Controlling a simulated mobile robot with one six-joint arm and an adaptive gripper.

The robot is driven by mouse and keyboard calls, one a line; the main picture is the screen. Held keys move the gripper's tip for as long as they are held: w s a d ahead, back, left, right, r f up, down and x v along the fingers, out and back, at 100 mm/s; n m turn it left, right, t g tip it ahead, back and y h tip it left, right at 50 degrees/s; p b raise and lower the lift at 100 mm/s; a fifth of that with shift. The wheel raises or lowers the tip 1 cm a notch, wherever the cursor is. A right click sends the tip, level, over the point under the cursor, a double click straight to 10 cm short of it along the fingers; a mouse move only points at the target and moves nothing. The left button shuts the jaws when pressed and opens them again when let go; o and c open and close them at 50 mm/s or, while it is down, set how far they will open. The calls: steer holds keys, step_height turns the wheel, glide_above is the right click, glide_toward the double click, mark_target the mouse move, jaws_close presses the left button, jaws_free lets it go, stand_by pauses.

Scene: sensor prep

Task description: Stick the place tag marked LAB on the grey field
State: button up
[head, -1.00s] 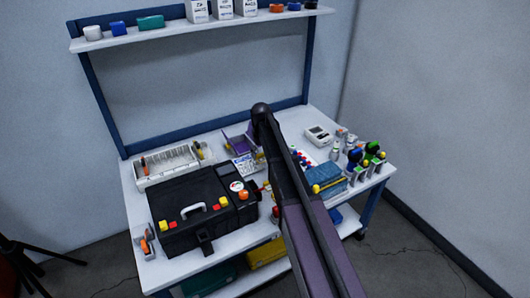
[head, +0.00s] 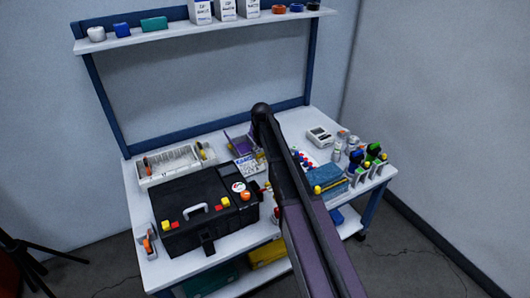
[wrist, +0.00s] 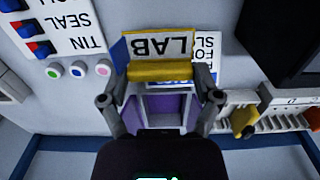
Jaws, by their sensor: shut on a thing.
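In the head view my arm hides most of the gripper. A purple holder (wrist: 155,108) with a pale grey inside shows between my fingers; it also shows in the head view (head: 236,144). I cannot tell for certain which surface is the grey field.
A partly covered card (wrist: 207,47) lies behind the tag's right end. A white sheet (wrist: 62,25) marked TIN and SEAL is at left, beside coloured dots. A black case (head: 205,212), a white divided tray (head: 170,163) and a teal box (head: 327,177) crowd the bench.

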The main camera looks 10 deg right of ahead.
step_height(320, 180, up, 7)
steer(key=p, duration=0.7)
glide_above(227, 168)
steer(key=shift+a+r, duration=0.1)
steer(key=shift+r, duration=0.1)
steer(key=shift+f, duration=0.15)
steer(key=shift+w+f+b, duration=0.1)
steer(key=shift+f+b, duration=1.7)
steer(key=shift+b, duration=0.15)
steer(key=shift+f+b, duration=0.65)
stand_by(0.7)
steer(key=o, duration=0.6)
steer(key=shift+r, duration=0.1)
